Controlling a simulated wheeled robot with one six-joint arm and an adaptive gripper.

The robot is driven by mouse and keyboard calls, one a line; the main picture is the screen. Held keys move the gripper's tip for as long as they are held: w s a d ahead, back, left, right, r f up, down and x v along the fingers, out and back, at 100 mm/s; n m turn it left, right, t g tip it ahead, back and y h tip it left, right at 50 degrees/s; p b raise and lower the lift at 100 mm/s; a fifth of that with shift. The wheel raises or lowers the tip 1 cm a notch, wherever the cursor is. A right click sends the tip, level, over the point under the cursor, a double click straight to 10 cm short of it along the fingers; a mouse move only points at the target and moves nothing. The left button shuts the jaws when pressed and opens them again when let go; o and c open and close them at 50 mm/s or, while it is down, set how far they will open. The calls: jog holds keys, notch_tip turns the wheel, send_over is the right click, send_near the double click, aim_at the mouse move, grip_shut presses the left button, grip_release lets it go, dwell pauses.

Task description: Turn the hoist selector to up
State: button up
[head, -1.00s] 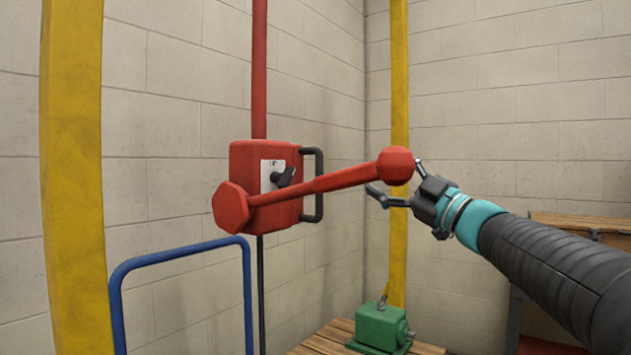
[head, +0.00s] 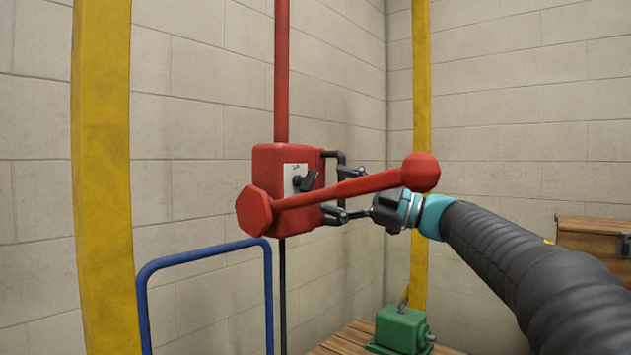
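The knob's handle points up and to the right; the plate's marking is too small to read. A red lever (head: 340,191) with a ball end crosses in front and hides part of my gripper.
A red pole (head: 281,70) rises above the box. A yellow post (head: 102,180) stands at left, another (head: 421,80) behind my arm. A blue rail (head: 200,250) is below left. A green motor (head: 401,328) sits on a wooden surface (head: 345,338). A wooden crate (head: 590,228) is at right.

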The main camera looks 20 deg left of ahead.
aim_at(305, 181)
jog(key=shift+x, duration=2.5)
jog(key=c, duration=1.2)
